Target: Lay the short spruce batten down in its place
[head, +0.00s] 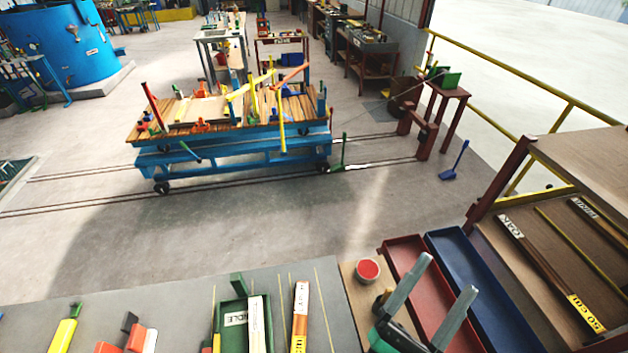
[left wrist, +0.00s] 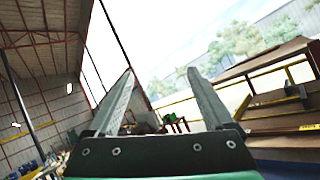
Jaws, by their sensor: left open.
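My left gripper (head: 447,276) is open above the red and blue trays in the head view, its two grey fingers spread. In the left wrist view its fingers (left wrist: 159,88) stand apart with nothing between them. My right gripper is not in view. I cannot tell for sure which piece is the short spruce batten. A dark batten labelled OAK (head: 535,255) lies on the right rack.
A red tray (head: 398,243) and a blue tray (head: 440,236) lie under and beside my left gripper. A red-topped tin (head: 367,270) stands left of them. A wooden rack (head: 590,160) rises at the right. A blue cart (head: 230,150) stands on floor rails behind; the floor between is clear.

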